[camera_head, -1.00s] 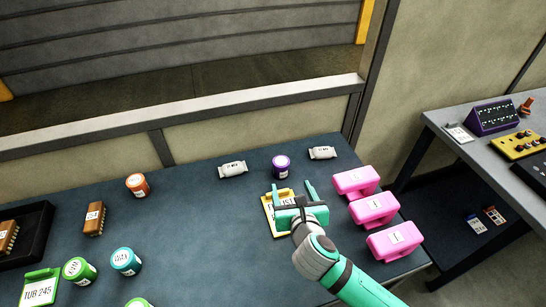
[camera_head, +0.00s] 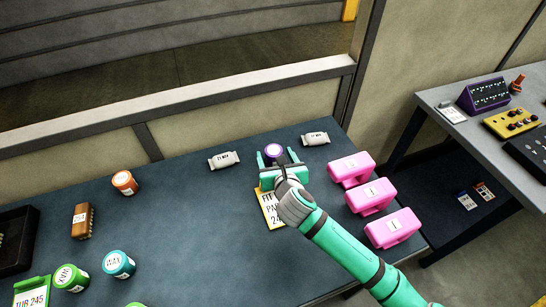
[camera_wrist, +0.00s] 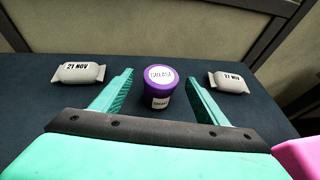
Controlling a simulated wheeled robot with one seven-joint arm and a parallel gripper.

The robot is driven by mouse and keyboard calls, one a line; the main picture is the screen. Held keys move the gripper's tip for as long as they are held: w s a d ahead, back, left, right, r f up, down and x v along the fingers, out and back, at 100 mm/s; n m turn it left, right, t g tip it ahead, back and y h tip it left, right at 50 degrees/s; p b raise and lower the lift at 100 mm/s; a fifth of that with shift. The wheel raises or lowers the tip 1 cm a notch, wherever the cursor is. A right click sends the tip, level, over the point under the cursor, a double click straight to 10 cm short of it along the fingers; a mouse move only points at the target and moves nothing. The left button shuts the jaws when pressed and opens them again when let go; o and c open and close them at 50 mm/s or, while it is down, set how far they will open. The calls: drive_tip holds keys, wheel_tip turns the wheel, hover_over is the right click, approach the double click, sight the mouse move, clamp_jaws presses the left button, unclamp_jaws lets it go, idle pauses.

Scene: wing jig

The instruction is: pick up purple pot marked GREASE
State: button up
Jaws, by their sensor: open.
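The purple pot (camera_wrist: 160,88) marked GREASE stands upright on the dark table in the wrist view, with a white label on its lid and side. It also shows in the head view (camera_head: 273,151), partly hidden behind my gripper. My gripper (camera_head: 272,156) is open and empty, with its two green fingers pointing at the pot. In the wrist view my gripper (camera_wrist: 158,88) has one finger on each side of the pot, with gaps visible on both sides. The pot is near the fingertips.
White packets (camera_wrist: 78,73) (camera_wrist: 228,82) lie left and right of the pot. Pink blocks (camera_head: 369,196) stand at the table's right side. A yellow clipboard (camera_head: 269,211) lies under my wrist. An orange pot (camera_head: 125,183) is farther left.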

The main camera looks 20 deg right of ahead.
sight(274, 150)
drive_tip(key=shift+x, duration=1.7)
drive_tip(key=shift+d+r, duration=0.1)
drive_tip(key=c, duration=1.2)
drive_tip(key=shift+c, duration=0.2)
drive_tip(key=shift+w+r, duration=0.1)
drive_tip(key=shift+r, duration=0.05)
